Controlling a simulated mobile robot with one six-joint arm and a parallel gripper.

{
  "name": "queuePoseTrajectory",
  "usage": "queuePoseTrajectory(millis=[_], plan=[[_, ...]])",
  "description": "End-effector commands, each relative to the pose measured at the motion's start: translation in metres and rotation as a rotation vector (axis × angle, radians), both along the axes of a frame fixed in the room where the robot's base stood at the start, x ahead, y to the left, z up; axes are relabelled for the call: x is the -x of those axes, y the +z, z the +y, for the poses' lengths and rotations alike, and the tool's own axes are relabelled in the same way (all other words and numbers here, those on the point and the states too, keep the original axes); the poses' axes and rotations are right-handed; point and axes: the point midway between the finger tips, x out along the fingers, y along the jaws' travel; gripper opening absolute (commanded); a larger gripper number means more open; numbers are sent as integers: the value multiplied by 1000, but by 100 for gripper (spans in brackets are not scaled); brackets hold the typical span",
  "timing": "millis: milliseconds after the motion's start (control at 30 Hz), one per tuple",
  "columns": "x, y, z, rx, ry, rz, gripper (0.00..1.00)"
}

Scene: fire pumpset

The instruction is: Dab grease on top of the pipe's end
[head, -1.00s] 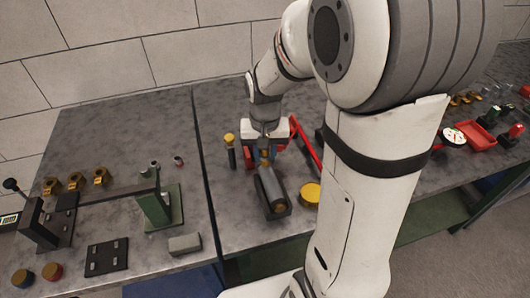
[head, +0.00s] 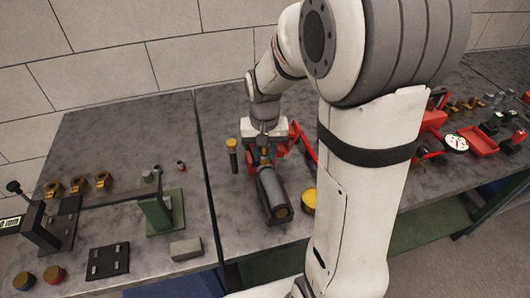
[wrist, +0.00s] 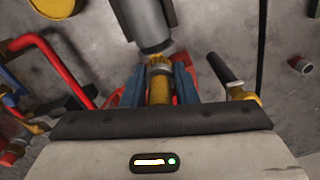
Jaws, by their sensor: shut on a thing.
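The grey pipe (head: 274,188) lies in a dark cradle (head: 281,217) on the bench; its far end faces my gripper. In the wrist view the pipe (wrist: 144,20) comes down from the top edge, its end close to the jaws. My gripper (head: 265,152) is shut on a yellow-brown ribbed piece (wrist: 159,82), between blue fingers. The piece's tip is at or just beside the pipe's end; I cannot tell whether they touch. A round yellow tin (head: 309,200), perhaps the grease, stands right of the cradle, partly hidden by my arm in the head view.
Red pipework (head: 304,142) is close on the right. A green-posted stand (head: 162,210) and a grey block (head: 186,248) are on the left bench. Bare bench lies between the tool and the bench gap.

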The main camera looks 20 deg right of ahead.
Motion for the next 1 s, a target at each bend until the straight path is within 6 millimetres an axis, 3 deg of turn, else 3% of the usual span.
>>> queuePoseTrajectory(millis=[167,800,1000], plan=[[0,3,0,0,0,-1,4],[0,53,0,0,0,-1,4],[0,61,0,0,0,0,4]])
